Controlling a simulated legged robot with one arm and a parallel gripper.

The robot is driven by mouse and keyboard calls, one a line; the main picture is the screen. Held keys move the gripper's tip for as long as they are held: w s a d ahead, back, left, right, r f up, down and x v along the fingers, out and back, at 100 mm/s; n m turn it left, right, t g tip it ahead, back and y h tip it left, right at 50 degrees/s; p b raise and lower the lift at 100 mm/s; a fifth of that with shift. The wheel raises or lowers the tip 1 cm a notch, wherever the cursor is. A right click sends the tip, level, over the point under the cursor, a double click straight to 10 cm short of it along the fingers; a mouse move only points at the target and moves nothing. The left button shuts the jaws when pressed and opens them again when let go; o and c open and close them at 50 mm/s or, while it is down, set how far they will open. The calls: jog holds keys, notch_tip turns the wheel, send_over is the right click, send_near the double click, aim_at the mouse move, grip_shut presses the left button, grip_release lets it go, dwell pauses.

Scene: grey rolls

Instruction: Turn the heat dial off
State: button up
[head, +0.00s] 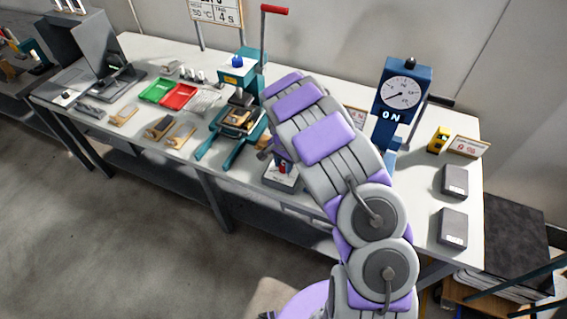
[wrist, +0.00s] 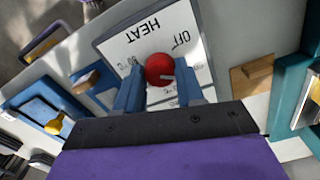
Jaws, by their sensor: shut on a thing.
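The red heat dial (wrist: 160,69) sits on a pale panel (wrist: 130,40) printed HEAT, with OFF and temperature marks around it, upside down in the wrist view. A small pale pointer mark shows on the dial's lower right, away from the word OFF. My gripper (wrist: 159,82) has its blue fingers on both sides of the dial and is shut on it. In the head view the heat box (head: 281,182) stands at the front of the bench, its red dial (head: 283,168) partly hidden by my arm.
A teal press (head: 240,85) with a red-handled lever stands left of my arm on the white bench (head: 140,55). Green (head: 157,90) and red (head: 180,97) trays lie farther left. A blue gauge stand (head: 402,92) reading ON and grey boxes (head: 454,181) are to the right.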

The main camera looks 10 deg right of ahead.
jog(key=shift+r+n+p, duration=0.1)
jog(key=shift+n+p, duration=0.2)
jog(key=shift+a+n+p, duration=0.1)
jog(key=shift+n+p, duration=0.35)
jog(key=shift+n, duration=0.15)
jog(key=n+p, duration=0.3)
jog(key=n, duration=0.1)
jog(key=n+p, duration=0.1)
jog(key=n, duration=0.1)
jog(key=shift+n, duration=0.4)
jog(key=shift+n+p, duration=0.85)
jog(key=shift+n, duration=0.75)
jog(key=shift+w, duration=0.1)
jog(key=o, duration=1)
jog(key=shift+o, duration=0.2)
